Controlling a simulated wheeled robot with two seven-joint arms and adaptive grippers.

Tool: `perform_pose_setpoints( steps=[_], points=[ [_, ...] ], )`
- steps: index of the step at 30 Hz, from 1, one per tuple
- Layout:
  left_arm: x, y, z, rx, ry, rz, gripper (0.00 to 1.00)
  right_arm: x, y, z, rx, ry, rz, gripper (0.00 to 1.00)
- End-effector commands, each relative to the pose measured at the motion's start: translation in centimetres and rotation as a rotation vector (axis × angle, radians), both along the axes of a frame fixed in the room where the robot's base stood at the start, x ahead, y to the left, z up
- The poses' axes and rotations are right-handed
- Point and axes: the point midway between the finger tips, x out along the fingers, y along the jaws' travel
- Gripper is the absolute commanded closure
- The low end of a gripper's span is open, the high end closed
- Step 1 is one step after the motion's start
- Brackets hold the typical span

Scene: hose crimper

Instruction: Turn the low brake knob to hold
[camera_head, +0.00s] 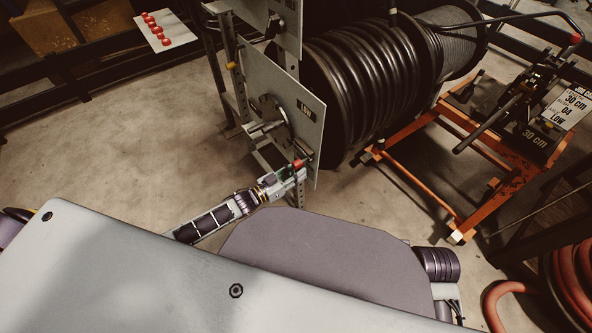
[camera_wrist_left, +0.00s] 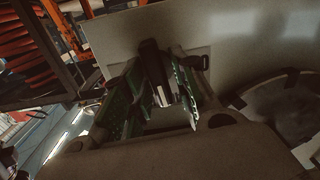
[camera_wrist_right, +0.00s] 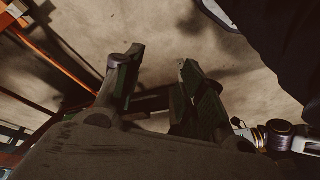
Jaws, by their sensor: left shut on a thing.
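The grey LOW panel (camera_head: 315,118) stands upright in front of the hose reel, with a round hub on its left part. My left gripper (camera_head: 299,168) is at the panel's lower right edge, next to a small red part. In the left wrist view, my left gripper (camera_wrist_left: 163,92) is shut on a dark, metal-edged piece (camera_wrist_left: 152,62) in front of the grey panel, which I take for the low brake knob. The fingers hide much of it, and its setting cannot be read. My right gripper (camera_wrist_right: 158,75) is open and empty above the floor.
A black hose reel (camera_head: 370,85) stands behind the panel. An orange frame cart (camera_head: 450,215) with 30 cm cards is at the right. A white card with red round pieces (camera_head: 160,32) lies at the upper left. Red hose (camera_head: 570,290) coils at the lower right. The left floor is clear.

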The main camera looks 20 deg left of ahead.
Motion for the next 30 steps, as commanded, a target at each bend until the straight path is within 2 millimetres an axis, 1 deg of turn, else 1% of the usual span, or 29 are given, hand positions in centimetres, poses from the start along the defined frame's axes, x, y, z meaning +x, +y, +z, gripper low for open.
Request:
perform_pose_setpoints(
  steps=[12,18,24,30],
  points=[
    [-0.2,-0.2,0.1,0.271,-0.212,0.001,0.96,0.0,-0.3,-2.1,-0.018,0.038,-0.006,0.6],
    [-0.3,-0.3,0.0,0.391,-0.306,0.001,0.96,0.0,-0.4,-2.6,-0.023,0.05,-0.006,0.6],
    [-0.3,-0.3,-0.1,0.467,-0.364,0.001,0.96,0.0,-0.5,-3.2,-0.028,0.057,-0.007,0.6],
    [-0.3,-0.3,-0.1,0.5,-0.39,0.0,0.96,0.2,-0.6,-3.4,-0.03,0.056,-0.007,0.6]
  ],
)
